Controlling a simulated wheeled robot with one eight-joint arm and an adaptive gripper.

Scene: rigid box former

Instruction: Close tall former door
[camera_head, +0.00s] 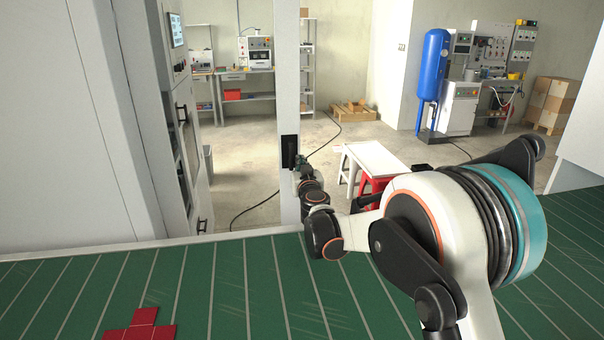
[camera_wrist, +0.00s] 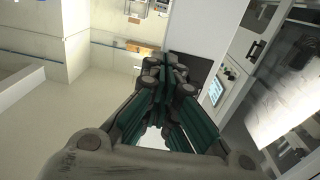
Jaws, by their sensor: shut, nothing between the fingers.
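The tall former door appears to be the narrow white upright panel (camera_head: 288,70) in the head view. It stands apart from the grey machine body at left, with a gap showing the room between them. A black handle plate (camera_head: 289,150) is on the panel. My gripper (camera_head: 298,164) is at the lower part of this plate, very close to it; contact cannot be told. In the wrist view my gripper (camera_wrist: 166,68) has its fingers together and empty, in front of a dark plate on a white panel (camera_wrist: 208,30). The fingers hide part of the plate.
The grey machine body (camera_head: 60,120) fills the left, with a screen (camera_head: 175,29) and black-handled doors beside the gap. Green striped floor (camera_head: 200,290) with a red cross (camera_head: 138,330) is clear in front.

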